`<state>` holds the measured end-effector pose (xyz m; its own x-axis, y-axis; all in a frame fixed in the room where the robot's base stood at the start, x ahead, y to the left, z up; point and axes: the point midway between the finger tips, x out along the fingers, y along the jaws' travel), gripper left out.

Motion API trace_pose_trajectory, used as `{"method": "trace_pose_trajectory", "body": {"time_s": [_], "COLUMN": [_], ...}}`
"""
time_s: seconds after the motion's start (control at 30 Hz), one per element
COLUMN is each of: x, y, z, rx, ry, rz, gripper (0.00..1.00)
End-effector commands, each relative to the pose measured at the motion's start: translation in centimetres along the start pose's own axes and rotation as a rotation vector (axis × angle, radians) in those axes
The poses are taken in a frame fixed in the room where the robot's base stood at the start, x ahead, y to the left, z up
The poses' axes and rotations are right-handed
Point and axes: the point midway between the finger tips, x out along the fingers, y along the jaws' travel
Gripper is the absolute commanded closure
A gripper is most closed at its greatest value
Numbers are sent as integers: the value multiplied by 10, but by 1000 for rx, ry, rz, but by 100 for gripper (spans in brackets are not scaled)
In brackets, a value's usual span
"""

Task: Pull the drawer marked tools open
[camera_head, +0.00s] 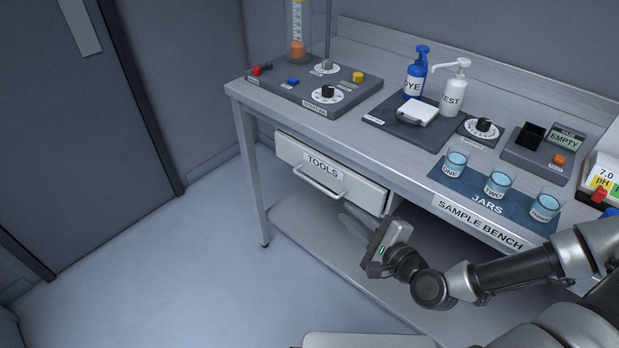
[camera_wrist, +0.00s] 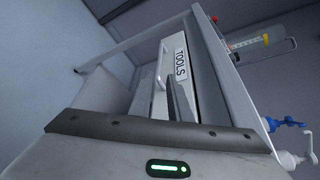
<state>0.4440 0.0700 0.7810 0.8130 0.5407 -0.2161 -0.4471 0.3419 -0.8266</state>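The drawer marked TOOLS (camera_head: 356,188) has a white front and hangs under the left part of the bench top. It looks shut or nearly so. Its bar handle (camera_head: 318,184) runs along the front below the label. The drawer also shows in the wrist view (camera_wrist: 187,90), with the label turned on its side and the handle (camera_wrist: 159,70) at its left. My gripper (camera_head: 352,220) is below and right of the handle, in front of the bench, apparently apart from it. Its dark fingers (camera_wrist: 180,100) overlap the drawer front in the wrist view; whether they are parted is unclear.
The sample bench (camera_head: 480,223) carries several jars (camera_head: 498,184), a blue dye bottle (camera_head: 416,75), a white test bottle (camera_head: 453,95) and a control panel (camera_head: 285,90). A lower shelf (camera_head: 300,222) lies under the drawer. The floor (camera_head: 190,270) before the bench's left end is clear.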

Motion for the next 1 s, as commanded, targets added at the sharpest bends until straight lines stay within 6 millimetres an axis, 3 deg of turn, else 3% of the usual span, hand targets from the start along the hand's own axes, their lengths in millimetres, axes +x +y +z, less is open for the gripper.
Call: {"method": "trace_pose_trajectory", "body": {"time_s": [0.17,0.7,1.0], "x": [20,135,169], "y": [1,2,1], "z": [1,0,0], "rx": [-2,-2,-1], "ry": [-5,-3,-1], "rz": [1,-1,0], "gripper": [83,83,83]}}
